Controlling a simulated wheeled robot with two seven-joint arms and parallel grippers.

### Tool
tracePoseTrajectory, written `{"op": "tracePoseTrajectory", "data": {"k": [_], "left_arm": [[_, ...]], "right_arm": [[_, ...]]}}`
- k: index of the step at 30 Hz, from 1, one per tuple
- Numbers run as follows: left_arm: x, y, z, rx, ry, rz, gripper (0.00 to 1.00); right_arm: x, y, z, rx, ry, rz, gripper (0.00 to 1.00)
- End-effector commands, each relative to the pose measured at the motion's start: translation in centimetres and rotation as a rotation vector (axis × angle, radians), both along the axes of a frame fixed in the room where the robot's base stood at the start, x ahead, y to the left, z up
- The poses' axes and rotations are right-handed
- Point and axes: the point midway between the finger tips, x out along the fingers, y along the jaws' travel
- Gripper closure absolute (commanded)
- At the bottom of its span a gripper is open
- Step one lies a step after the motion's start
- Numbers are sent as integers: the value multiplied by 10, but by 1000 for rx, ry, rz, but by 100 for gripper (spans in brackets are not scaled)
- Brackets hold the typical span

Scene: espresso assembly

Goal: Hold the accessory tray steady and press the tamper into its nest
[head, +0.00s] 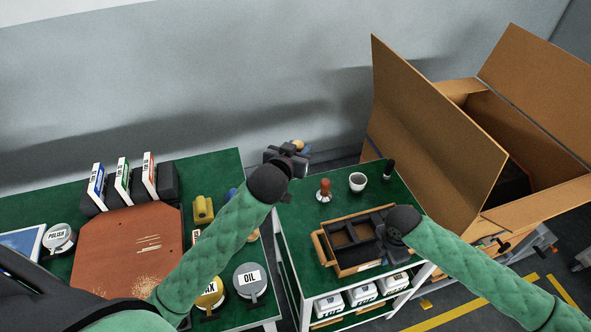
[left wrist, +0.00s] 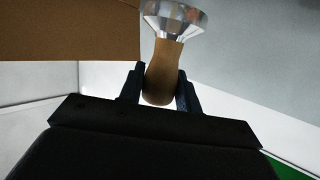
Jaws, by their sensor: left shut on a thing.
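The tamper, with a light wooden handle and a shiny metal base, is in the left wrist view (left wrist: 163,78). My left gripper (left wrist: 160,92) is shut on its handle, with the metal base beyond the fingertips. In the head view my left gripper (head: 293,158) is raised behind the cart, and only a small part of the tamper (head: 298,144) shows. The accessory tray (head: 319,248), wooden with dark compartments, sits on the cart's green top. My right gripper (head: 385,240) is at the tray's right side; its fingers are mostly hidden, so I cannot tell whether they grip it.
A red-brown knobbed tool (head: 324,190), a white cup (head: 357,181) and a black item (head: 388,169) stand behind the tray on the cart (head: 296,222). A large open cardboard box (head: 430,130) rises at the right. A green bench with tins (head: 249,281) is at the left.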

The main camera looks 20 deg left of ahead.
Motion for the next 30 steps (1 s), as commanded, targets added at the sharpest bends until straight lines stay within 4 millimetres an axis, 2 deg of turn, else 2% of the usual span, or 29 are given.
{"op": "tracePoseTrajectory", "data": {"k": [1, 6, 11, 15, 20, 23, 26, 30], "left_arm": [[6, -3, 12, 4, -5, -15, 99], [22, -21, 37, 4, -5, -80, 99], [33, -46, 47, 7, -2, -171, 99], [37, -71, 44, 7, -1, -279, 99], [34, -95, 24, 7, 2, -408, 99], [28, -107, 3, 7, 4, -494, 99], [16, -116, -28, 6, 6, -588, 99], [-10, -126, -75, 1, 7, -704, 99]], "right_arm": [[0, 0, 0, 0, 0, 0, 100], [0, 0, 0, 0, 0, 0, 100], [0, 0, 0, 0, 0, 0, 100], [0, 0, 0, 0, 0, 0, 100], [0, 0, 0, 0, 0, 0, 100], [0, 0, 0, 0, 0, 0, 100], [0, 0, 0, 0, 0, 0, 100], [0, 0, 0, 0, 0, 0, 100]]}}
